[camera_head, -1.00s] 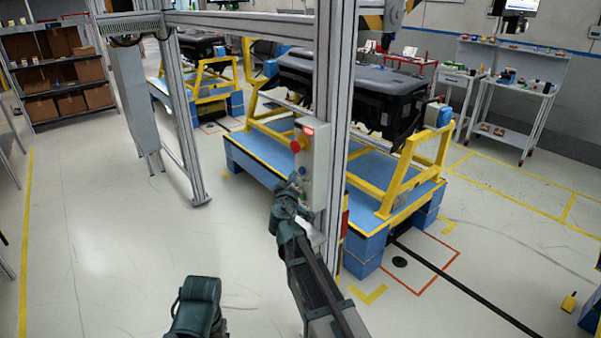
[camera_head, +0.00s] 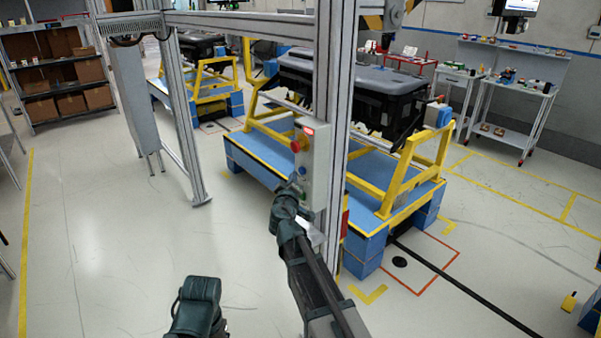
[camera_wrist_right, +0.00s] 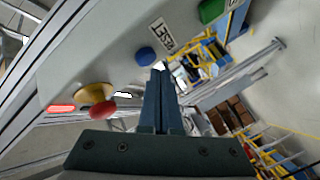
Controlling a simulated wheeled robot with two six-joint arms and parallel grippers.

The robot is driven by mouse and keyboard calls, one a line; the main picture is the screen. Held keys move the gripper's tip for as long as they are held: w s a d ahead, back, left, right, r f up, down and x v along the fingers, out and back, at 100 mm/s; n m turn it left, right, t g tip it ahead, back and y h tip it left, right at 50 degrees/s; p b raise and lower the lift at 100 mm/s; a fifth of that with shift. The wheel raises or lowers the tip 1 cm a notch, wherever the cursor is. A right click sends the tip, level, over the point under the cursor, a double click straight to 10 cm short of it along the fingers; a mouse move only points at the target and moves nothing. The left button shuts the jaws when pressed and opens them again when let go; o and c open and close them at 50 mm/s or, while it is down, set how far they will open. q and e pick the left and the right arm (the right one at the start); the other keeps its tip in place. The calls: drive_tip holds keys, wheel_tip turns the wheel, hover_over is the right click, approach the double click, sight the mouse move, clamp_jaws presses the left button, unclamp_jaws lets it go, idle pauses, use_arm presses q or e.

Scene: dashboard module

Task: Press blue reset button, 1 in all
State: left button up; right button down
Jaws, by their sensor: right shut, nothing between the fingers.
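The blue reset button (camera_wrist_right: 145,56) sits on the face of a grey control box (camera_head: 318,165), beside a white label reading RESET (camera_wrist_right: 163,35). In the head view the blue button (camera_head: 301,170) shows just above my right gripper's tip. My right gripper (camera_wrist_right: 160,73) is shut and empty. Its fingertips lie very close to the button's lower right edge in the wrist view; I cannot tell whether they touch it. In the head view the right gripper (camera_head: 294,181) points up at the box. Part of my left arm shows at the bottom, without its fingers.
The box also carries a green button (camera_wrist_right: 211,10), a red mushroom button (camera_wrist_right: 103,108) on a yellow base and a red lamp (camera_wrist_right: 60,108). It is mounted on an aluminium post (camera_head: 334,110). A blue and yellow platform (camera_head: 262,158) stands behind. The floor at left is clear.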

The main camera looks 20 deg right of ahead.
drive_tip(key=shift+w+d, duration=0.1)
drive_tip(key=shift+d, duration=0.3)
drive_tip(key=shift+w+d, duration=0.15)
drive_tip(key=shift+d, duration=0.25)
idle(0.6)
drive_tip(key=shift+a, duration=0.15)
drive_tip(key=shift+s+a, duration=0.3)
drive_tip(key=shift+a, duration=0.35)
idle(0.3)
drive_tip(key=a, duration=0.1)
drive_tip(key=s+a, duration=0.1)
drive_tip(key=a, duration=0.2)
drive_tip(key=shift+s+a, duration=0.35)
idle(0.6)
